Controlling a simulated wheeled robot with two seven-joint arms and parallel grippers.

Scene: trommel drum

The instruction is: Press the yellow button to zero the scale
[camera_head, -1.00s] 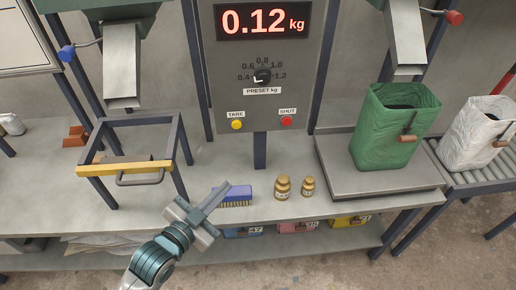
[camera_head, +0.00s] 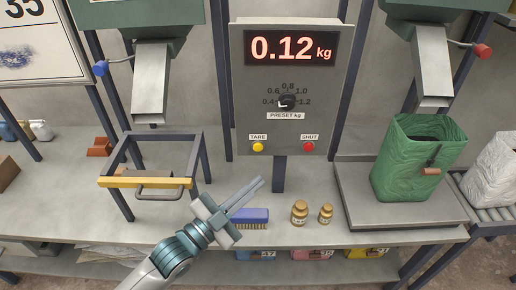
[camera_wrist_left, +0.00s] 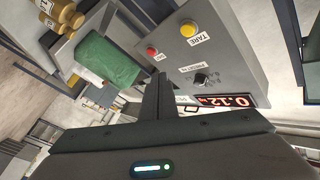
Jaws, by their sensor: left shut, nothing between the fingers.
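The yellow button (camera_head: 258,147) sits under a TARE label on the lower left of the grey scale panel (camera_head: 240,100). It also shows in the left wrist view (camera_wrist_left: 188,29). The red display (camera_head: 291,48) reads 0.12 kg. A red button (camera_head: 308,147) labelled SHUT is to the right of the yellow one. My left gripper (camera_head: 257,184) is shut and empty, below and apart from the yellow button, its fingers pointing up and right toward the panel. My right gripper is out of view.
A blue brush (camera_head: 249,215) lies just below my left gripper. Two brass weights (camera_head: 299,213) stand right of it. A green bag (camera_head: 418,160) stands on the metal platform (camera_head: 400,215) at right. A steel frame with a yellow bar (camera_head: 145,183) stands at left.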

